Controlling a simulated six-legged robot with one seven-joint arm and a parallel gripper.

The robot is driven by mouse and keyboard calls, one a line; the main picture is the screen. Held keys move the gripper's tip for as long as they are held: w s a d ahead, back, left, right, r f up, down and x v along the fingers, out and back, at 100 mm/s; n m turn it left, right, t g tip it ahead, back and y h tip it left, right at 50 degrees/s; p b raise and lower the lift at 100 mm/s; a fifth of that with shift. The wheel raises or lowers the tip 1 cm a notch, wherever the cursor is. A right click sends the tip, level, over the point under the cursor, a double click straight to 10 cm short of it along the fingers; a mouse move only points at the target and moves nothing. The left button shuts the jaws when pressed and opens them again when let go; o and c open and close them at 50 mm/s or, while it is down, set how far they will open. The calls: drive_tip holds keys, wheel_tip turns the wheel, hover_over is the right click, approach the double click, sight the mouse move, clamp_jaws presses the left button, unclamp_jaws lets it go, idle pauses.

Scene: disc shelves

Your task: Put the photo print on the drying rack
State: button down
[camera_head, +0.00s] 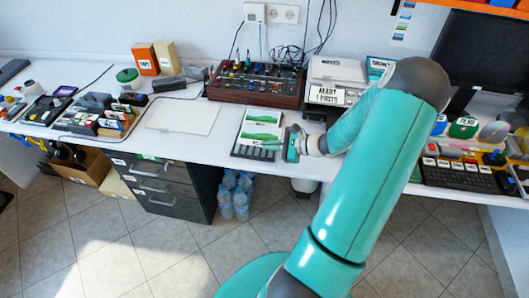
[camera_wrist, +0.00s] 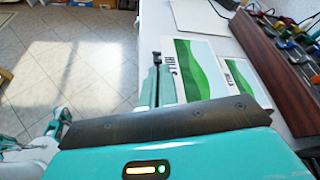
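A white photo print (camera_head: 262,137) with green hills lies on the desk in front of my gripper, just left of it in the head view. In the wrist view the print (camera_wrist: 205,72) carries a "HILLS" label. A second green picture (camera_wrist: 240,76) lies behind it. A dark slatted piece (camera_head: 253,153), possibly the drying rack, shows at the print's front edge; its full shape is hidden. My gripper (camera_head: 290,146) is low over the desk's front part, its fingers (camera_wrist: 159,82) beside the print's near edge. Whether they grip the print cannot be told.
A white flat board (camera_head: 183,116) lies to the left. A wooden-sided mixer (camera_head: 255,87) with knobs stands behind the pictures. A printer (camera_head: 335,75) with a sign is at the back. A keyboard (camera_head: 460,176) and monitor are to the right. Drawers (camera_head: 160,185) stand below.

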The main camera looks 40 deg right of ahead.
sight(265, 158)
drive_tip(key=w+f, duration=0.2)
drive_tip(key=shift+w+a+f, duration=0.1)
drive_tip(key=shift+f, duration=0.2)
drive_tip(key=shift+w+f, duration=0.2)
drive_tip(key=shift+f, duration=1.55)
drive_tip(key=c, duration=1.7)
unclamp_jaws()
drive_tip(key=shift+f, duration=0.1)
